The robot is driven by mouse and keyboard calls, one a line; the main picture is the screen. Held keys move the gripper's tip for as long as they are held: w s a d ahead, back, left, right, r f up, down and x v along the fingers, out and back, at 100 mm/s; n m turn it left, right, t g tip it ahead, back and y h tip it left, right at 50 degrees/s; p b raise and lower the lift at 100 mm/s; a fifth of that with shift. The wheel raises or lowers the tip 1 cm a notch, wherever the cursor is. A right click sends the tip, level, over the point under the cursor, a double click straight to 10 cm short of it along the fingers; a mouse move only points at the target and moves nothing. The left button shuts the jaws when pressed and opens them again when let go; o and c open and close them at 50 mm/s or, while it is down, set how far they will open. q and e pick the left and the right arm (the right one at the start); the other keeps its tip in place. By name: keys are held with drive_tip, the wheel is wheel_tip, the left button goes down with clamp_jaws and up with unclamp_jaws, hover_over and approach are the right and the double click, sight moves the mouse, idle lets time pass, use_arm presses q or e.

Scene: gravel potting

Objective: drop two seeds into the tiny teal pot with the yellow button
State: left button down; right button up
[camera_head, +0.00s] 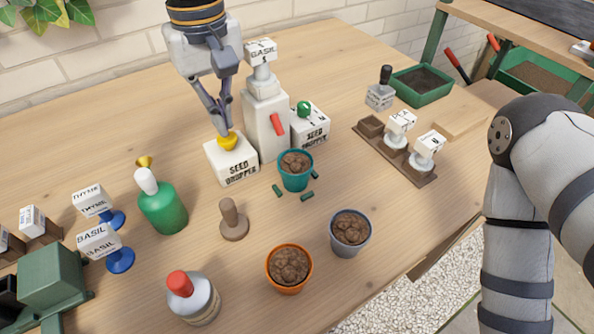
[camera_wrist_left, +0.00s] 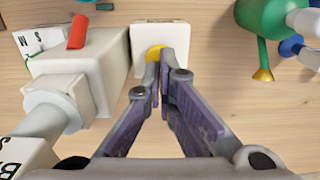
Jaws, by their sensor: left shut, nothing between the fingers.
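The yellow button (camera_head: 228,142) sits on top of a white box (camera_head: 233,168) labelled SEED DROPPER. My left gripper (camera_head: 224,130) points down with shut, empty fingers, its tips at the button. In the left wrist view, the fingertips (camera_wrist_left: 160,62) overlap the yellow button (camera_wrist_left: 154,52); I cannot tell whether it is pressed down. The tiny teal pot (camera_head: 296,181), filled with brown soil, stands upright right of the box. Several small dark green pieces (camera_head: 307,197) lie on the table around it. I cannot make out seeds on the soil. My right gripper is out of view.
A white tower (camera_head: 266,125) with a red lever stands beside the box. Behind the teal pot is another SEED DROPPER box (camera_head: 310,125) with a green button (camera_head: 304,108). A grey pot (camera_head: 350,233), orange pot (camera_head: 289,268) and wooden stamp (camera_head: 233,220) stand in front.

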use_arm(q)
drive_tip(key=shift+f, duration=0.1)
idle(0.3)
drive_tip(key=shift+f, duration=1.5)
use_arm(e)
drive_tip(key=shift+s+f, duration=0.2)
use_arm(q)
drive_tip(key=shift+r+p, duration=0.45)
drive_tip(key=shift+r, duration=1.25)
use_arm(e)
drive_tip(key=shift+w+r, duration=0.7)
use_arm(q)
drive_tip(key=shift+f, duration=0.2)
drive_tip(key=shift+f, duration=1.55)
drive_tip(key=shift+r, duration=1.75)
drive_tip(key=shift+f, duration=0.1)
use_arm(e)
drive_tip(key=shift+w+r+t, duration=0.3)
